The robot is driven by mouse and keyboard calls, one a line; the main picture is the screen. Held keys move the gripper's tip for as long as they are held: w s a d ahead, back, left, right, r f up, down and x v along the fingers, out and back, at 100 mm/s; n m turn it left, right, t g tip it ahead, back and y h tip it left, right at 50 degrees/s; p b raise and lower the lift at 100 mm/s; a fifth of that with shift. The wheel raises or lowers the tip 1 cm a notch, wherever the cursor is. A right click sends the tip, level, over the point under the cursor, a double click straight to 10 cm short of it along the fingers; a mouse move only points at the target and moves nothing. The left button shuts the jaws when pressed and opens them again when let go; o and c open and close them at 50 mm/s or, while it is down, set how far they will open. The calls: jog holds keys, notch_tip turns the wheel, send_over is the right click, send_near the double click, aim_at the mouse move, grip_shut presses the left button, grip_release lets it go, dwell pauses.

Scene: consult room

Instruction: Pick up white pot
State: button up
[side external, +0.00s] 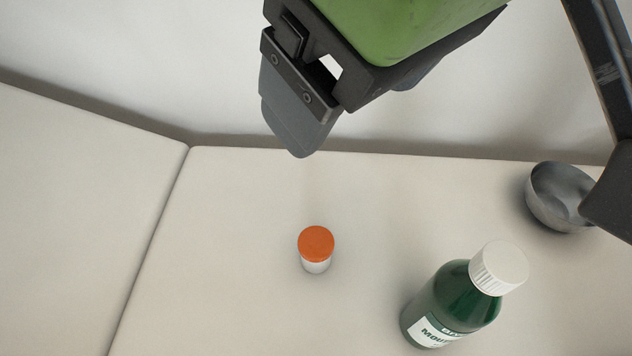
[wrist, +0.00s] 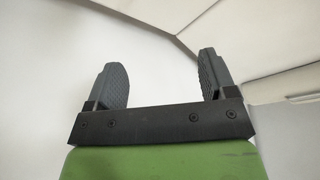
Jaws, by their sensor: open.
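A small white pot (side external: 316,266) with an orange lid stands upright on the pale surface, near the middle of the side external view. My gripper (side external: 300,150) is above and behind it in that picture, apart from it. In that view one finger largely hides the other. In the wrist view the two fingers of my gripper (wrist: 162,66) stand well apart with nothing between them. The pot does not show in the wrist view.
A dark green bottle (side external: 452,300) with a white cap stands right of the pot, nearer the camera. A grey metal bowl (side external: 545,197) sits at the far right, partly behind my arm. The pale surface (side external: 220,250) left of the pot is clear, with a seam further left.

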send_near(320, 245)
jog(key=x, duration=0.6)
jog(key=shift+w+a, duration=0.15)
jog(key=shift+a, duration=0.1)
jog(key=shift+d+x, duration=0.1)
jog(key=shift+x, duration=1.35)
jog(key=shift+d+x, duration=0.15)
jog(key=shift+x, duration=1.3)
jog(key=c, duration=1)
jog(key=shift+o, duration=0.2)
